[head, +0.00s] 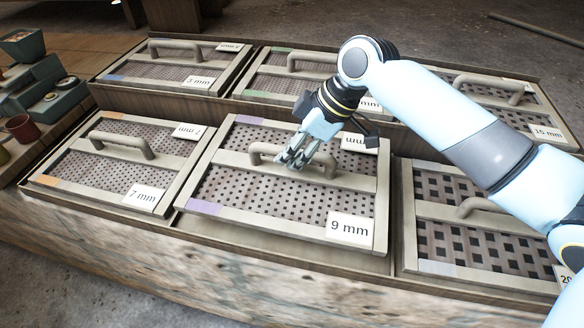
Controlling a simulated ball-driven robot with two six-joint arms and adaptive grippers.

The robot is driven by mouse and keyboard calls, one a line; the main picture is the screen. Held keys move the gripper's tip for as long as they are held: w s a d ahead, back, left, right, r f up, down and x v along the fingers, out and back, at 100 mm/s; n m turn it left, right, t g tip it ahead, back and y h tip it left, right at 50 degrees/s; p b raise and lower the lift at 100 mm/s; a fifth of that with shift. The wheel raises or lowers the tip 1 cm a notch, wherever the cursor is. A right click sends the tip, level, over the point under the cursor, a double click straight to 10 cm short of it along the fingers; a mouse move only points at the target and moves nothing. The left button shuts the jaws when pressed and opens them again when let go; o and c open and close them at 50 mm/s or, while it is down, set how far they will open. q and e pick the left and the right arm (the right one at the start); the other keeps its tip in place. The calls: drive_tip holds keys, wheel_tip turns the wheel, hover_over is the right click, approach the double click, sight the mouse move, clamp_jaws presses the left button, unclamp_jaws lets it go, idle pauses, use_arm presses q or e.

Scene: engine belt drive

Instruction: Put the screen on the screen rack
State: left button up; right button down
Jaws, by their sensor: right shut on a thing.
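The 9 mm screen (265,208) is a framed mesh panel with purple corner patches and a bar handle. It sits in the front middle bay of the wooden screen rack (170,218), slightly tilted, its edges overlapping the bay's rim. My right gripper (293,160) reaches down from the upper right and is shut on the handle of the 9 mm screen. The fingers hide part of the handle. Whether the screen rests fully on the rack floor cannot be told. My left gripper is not in view.
A 7 mm screen (108,166) lies in the bay to the left. A coarser screen (480,245) lies to the right, partly behind my arm. More screens fill the back row, including one marked 15 mm (490,98). Bins and a cup (22,128) stand at the far left.

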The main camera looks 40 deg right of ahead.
wheel_tip(320, 180, down, 4)
drive_tip(key=shift+r, duration=0.25)
drive_tip(key=shift+f+b, duration=0.3)
drive_tip(key=shift+f, duration=0.05)
drive_tip(key=c, duration=1.3)
unclamp_jaws()
drive_tip(key=shift+f, duration=0.1)
drive_tip(key=shift+o, duration=0.2)
drive_tip(key=p+v, duration=0.1)
drive_tip(key=v, duration=1)
drive_tip(key=shift+p, duration=0.35)
drive_tip(key=shift+s+d+r, duration=0.2)
drive_tip(key=shift+s+r, duration=0.05)
drive_tip(key=shift+r, duration=0.2)
